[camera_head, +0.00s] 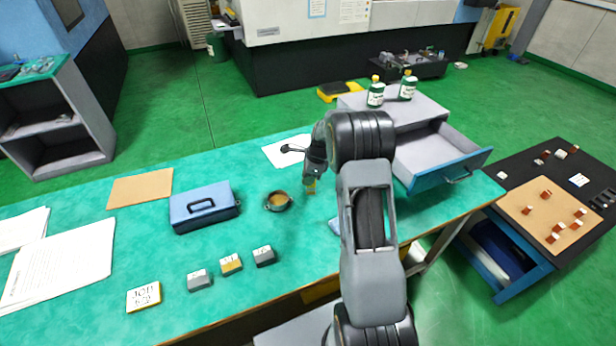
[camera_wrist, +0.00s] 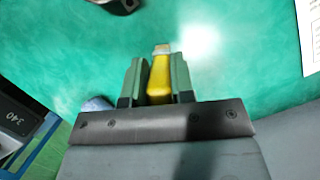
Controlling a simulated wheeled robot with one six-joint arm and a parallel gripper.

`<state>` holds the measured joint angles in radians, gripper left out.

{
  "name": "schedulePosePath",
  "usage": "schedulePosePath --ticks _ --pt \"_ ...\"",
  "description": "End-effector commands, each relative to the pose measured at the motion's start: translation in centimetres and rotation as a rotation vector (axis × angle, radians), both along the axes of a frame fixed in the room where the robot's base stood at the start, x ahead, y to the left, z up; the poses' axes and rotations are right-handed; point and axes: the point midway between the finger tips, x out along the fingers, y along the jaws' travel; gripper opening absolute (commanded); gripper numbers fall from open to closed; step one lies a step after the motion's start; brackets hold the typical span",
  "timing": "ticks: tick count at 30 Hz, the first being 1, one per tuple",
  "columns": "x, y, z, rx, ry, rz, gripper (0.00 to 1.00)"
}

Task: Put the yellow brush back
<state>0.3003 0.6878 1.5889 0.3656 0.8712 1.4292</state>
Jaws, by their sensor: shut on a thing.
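The yellow brush (camera_wrist: 159,78) is between the two green-grey fingers of my gripper (camera_wrist: 157,75) in the wrist view, with its pale tip showing beyond them. My gripper is shut on it. In the head view my gripper (camera_head: 311,184) is over the green tabletop (camera_head: 310,235), right of a small dark round dish (camera_head: 278,207) with brown contents. I cannot tell whether the brush touches the table.
A grey cabinet (camera_head: 425,105) with a pulled-out blue-fronted drawer (camera_head: 450,170) stands at the right, two bottles on top. A blue case (camera_head: 204,210), small grey blocks (camera_head: 200,280), a tan mat (camera_head: 140,187) and papers (camera_head: 60,262) lie left. A black table (camera_head: 590,170) stands far right.

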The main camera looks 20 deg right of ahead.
Motion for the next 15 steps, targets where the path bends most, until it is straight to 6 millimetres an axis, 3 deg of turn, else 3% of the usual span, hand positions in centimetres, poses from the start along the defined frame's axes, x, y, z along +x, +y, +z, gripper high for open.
schedulePosePath --ticks 5,6,13,15 --pt "-0.01 0.00 -0.43 0.000 0.001 0.000 0.00" --pt "0.00 0.00 -0.30 0.000 0.000 0.000 0.27" --pt "-0.01 0.00 -0.28 0.000 0.000 0.000 0.48" --pt "-0.01 0.00 -0.27 0.000 0.000 0.000 0.48"
